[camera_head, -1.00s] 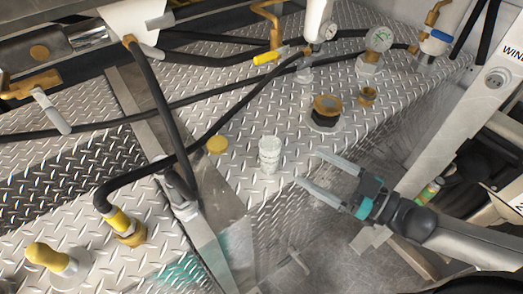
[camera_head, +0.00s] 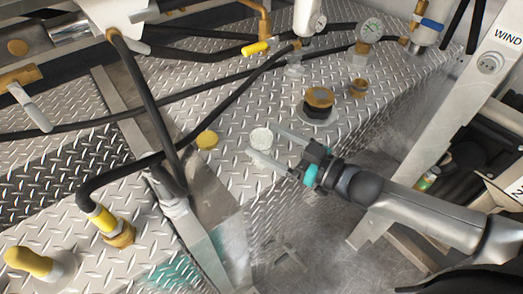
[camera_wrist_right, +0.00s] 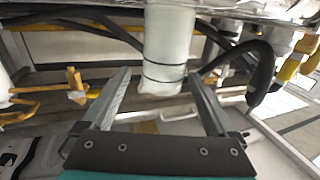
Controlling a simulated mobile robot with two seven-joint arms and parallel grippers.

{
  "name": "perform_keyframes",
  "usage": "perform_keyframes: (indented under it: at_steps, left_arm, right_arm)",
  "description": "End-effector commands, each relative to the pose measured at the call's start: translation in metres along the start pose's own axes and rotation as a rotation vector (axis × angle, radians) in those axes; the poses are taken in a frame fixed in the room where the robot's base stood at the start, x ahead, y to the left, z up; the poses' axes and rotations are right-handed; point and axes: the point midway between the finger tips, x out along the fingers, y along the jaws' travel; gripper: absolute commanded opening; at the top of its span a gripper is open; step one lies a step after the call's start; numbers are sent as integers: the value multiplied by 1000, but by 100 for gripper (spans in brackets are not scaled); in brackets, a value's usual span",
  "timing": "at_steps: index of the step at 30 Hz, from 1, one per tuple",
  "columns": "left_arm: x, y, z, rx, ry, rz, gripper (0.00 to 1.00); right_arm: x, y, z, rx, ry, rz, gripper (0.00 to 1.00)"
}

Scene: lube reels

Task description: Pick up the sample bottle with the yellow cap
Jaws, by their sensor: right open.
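A pale, translucent bottle (camera_head: 261,136) stands on the diamond-plate deck in the head view. Its top looks whitish, and I see no yellow cap on it. A flat yellow disc (camera_head: 208,140), perhaps a cap, lies on the deck to its left. My right gripper (camera_head: 265,141) is open, its fingertips at the bottle and hiding its lower part. In the right wrist view the bottle (camera_wrist_right: 168,45) shows between the fingertips, nearer the right-hand finger. I cannot tell whether they touch. My left gripper is not in view.
A black hose (camera_head: 225,112) crosses the deck to the left and behind. A yellow-collared fitting (camera_head: 112,226) stands at lower left.

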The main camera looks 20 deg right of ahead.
Motion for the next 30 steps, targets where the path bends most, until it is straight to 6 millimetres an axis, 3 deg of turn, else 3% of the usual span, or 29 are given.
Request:
perform_keyframes:
  at_steps: [9,21,30]
  left_arm:
    - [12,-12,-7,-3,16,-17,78]
    - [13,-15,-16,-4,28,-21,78]
    - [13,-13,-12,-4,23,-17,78]
  right_arm:
    - [38,-3,6,-1,4,0,93]
    - [46,-4,5,-1,0,0,93]
    - [46,-4,5,-1,0,0,59]
